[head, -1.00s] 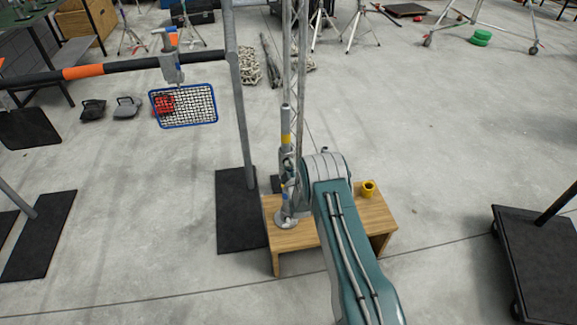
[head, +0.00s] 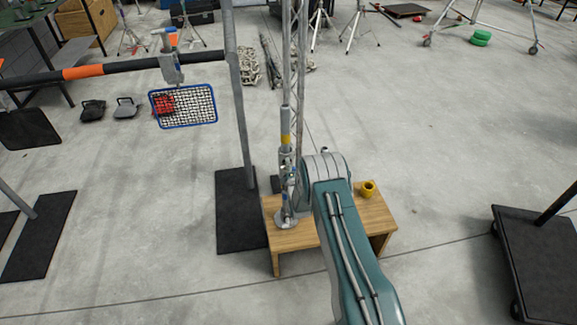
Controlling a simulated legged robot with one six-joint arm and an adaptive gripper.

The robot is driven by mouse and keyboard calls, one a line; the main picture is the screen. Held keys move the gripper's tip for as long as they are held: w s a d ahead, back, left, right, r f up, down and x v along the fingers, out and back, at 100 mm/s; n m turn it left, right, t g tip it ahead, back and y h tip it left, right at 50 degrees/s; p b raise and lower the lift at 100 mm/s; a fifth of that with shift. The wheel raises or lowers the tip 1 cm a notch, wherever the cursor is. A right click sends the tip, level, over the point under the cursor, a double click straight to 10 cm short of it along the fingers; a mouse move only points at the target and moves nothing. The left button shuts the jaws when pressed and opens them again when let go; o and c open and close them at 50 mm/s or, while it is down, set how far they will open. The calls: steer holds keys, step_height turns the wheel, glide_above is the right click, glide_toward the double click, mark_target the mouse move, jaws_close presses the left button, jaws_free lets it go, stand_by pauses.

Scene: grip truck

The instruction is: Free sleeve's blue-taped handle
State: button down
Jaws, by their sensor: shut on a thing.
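A grey upright post with a yellow band (head: 285,139) stands on a round metal base (head: 285,221) on a small wooden stool (head: 345,223). A grey sleeve (head: 285,160) sits around the post below the yellow band. Small blue-taped parts (head: 284,187) show beside the post under the sleeve. My gripper (head: 291,184) is at this spot, just left of my teal arm, and is shut on what looks like the blue-taped handle. The fingertips are small and partly hidden, so the exact contact does not show clearly.
A yellow cup-like piece (head: 368,189) stands on the stool's right side. A lattice truss rises behind the post. Open floor lies right, before a black cart (head: 537,255).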

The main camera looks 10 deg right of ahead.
steer(key=shift+s+f+n, duration=0.2)
steer(key=shift+f+n, duration=0.25)
steer(key=shift+n, duration=0.15)
steer(key=shift+c, duration=2.4)
jaws_free()
steer(key=shift+a, duration=0.1)
steer(key=shift+w+r, duration=0.1)
steer(key=shift+r, duration=0.1)
steer(key=s, duration=1.2)
